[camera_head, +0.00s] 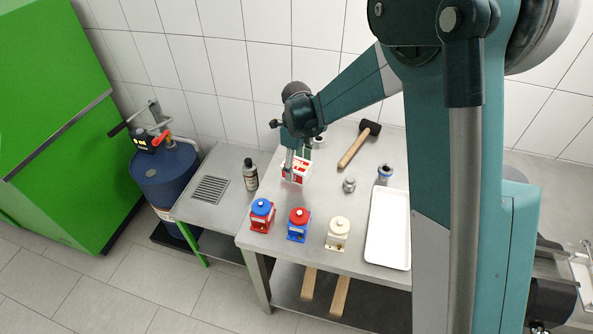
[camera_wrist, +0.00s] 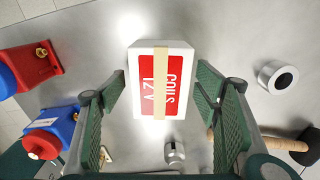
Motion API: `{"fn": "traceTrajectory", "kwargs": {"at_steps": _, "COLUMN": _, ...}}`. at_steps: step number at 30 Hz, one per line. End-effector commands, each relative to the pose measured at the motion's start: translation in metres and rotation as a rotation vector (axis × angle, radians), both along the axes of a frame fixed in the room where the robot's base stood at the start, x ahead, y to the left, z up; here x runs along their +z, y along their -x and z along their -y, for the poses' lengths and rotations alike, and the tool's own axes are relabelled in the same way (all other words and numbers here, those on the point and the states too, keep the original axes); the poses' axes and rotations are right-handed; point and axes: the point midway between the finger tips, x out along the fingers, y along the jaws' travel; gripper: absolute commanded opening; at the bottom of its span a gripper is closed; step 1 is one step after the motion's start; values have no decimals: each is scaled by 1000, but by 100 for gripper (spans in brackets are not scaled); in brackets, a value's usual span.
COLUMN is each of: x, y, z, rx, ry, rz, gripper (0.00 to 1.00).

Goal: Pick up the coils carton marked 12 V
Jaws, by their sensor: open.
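In the head view the carton (camera_head: 303,172) sits on the steel table, partly hidden by my gripper (camera_head: 294,160). In the wrist view my gripper (camera_wrist: 161,92) is open, with one green-padded finger to each side of the carton. I cannot tell whether the fingertips are above the carton's top or beside its walls.
A red pump (camera_head: 260,217), a blue pump (camera_head: 298,226) and a cream pump (camera_head: 338,234) stand along the front edge. A white tray (camera_head: 406,258) lies at right. A mallet (camera_head: 353,153), a metal fitting (camera_head: 349,185) and a dark bottle (camera_head: 249,175) are nearby.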

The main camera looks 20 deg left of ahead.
Motion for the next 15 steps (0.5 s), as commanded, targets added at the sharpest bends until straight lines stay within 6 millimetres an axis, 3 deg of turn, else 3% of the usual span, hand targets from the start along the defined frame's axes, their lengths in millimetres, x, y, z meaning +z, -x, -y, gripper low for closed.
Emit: {"fn": "traceTrajectory", "kwargs": {"at_steps": 15, "x": -9, "y": 0, "z": 0, "rx": 0, "ry": 0, "rz": 0, "gripper": 62}}
